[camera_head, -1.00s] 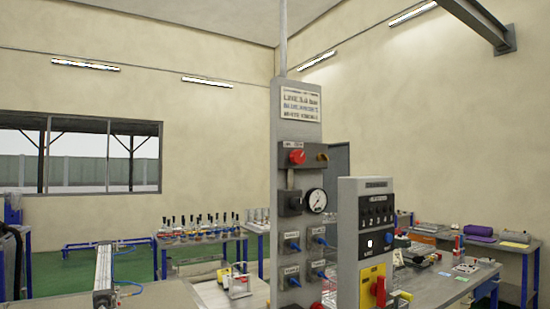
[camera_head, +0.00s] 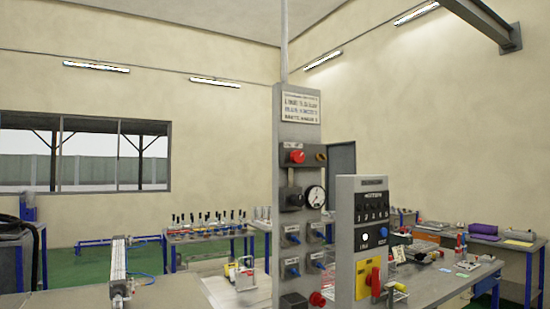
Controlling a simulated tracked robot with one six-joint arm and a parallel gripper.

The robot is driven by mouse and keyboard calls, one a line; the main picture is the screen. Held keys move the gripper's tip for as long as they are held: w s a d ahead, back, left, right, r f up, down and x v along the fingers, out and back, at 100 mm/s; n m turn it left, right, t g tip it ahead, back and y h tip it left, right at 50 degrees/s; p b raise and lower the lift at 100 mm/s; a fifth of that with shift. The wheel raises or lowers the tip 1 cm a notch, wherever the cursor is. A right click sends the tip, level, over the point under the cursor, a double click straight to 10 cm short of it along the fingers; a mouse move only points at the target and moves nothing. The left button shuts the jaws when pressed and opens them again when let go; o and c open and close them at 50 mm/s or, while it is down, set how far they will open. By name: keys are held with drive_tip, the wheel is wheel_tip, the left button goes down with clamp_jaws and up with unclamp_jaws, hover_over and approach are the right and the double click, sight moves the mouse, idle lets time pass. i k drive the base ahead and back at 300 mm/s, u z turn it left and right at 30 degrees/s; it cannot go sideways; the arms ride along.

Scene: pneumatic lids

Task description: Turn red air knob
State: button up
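A round red knob (camera_head: 297,157) sits near the top of a tall grey panel (camera_head: 283,120), under a small label plate. A second red knob (camera_head: 317,299) shows low on the same panel, at the bottom of the picture. A red handle (camera_head: 375,280) is mounted on a yellow plate on the grey control box to the right. The labels are too small to tell which one is the air knob. My gripper is not in view.
The panel also carries a pressure gauge (camera_head: 315,197) and several blue knobs (camera_head: 292,240). The control box (camera_head: 346,220) stands close at its right. Benches with parts line the back and right.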

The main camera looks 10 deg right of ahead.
sight(297, 156)
drive_tip(key=u, duration=0.4)
drive_tip(key=i, duration=1)
drive_tip(key=u, duration=0.05)
